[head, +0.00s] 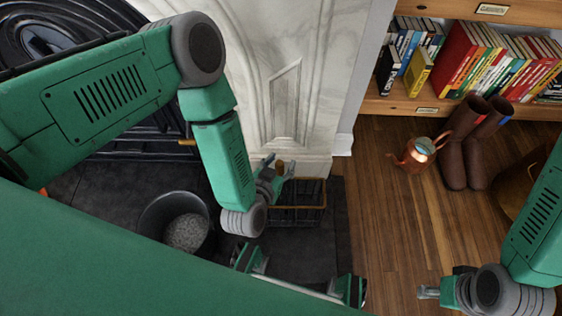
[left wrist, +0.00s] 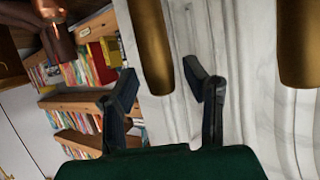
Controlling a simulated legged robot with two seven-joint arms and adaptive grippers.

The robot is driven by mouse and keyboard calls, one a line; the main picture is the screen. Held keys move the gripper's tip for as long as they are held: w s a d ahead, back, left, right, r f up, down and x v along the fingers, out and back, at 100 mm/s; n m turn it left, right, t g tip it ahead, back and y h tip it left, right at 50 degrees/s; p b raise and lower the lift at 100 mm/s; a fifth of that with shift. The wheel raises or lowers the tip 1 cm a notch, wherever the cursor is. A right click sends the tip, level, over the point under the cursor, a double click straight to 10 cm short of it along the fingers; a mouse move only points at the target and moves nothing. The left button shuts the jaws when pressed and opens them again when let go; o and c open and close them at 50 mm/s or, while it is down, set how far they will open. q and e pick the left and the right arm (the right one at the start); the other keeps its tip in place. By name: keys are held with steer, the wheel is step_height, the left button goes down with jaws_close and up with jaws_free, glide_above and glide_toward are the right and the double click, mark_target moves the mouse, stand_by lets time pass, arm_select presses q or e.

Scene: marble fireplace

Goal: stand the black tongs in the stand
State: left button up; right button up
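The black stand (head: 303,209) looks like a wire basket with a brass-coloured rim, beside the marble surround. My left gripper (head: 280,168) is above its back left side, with a brass handle end (head: 280,165) showing by its fingers. In the left wrist view, the fingers of my left gripper (left wrist: 168,88) are spread. One brass handle (left wrist: 150,45) reaches into the space between or behind them; another brass handle (left wrist: 300,45) is to the right. I cannot tell which handle belongs to the tongs; their black part is not visible. My right gripper (head: 430,292) is low at the right, over the floor.
A dark bucket (head: 158,215) with grey contents stands left of the stand on the dark hearth. A copper watering can (head: 415,155) and brown boots (head: 465,150) stand at the right below a bookshelf (head: 470,112). The wood floor between is clear.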

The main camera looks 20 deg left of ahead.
arm_select(q)
steer(key=shift+s, duration=0.2)
steer(key=v, duration=1.1)
steer(key=shift+s+r, duration=0.25)
steer(key=shift+r, duration=0.05)
steer(key=shift+a, duration=0.1)
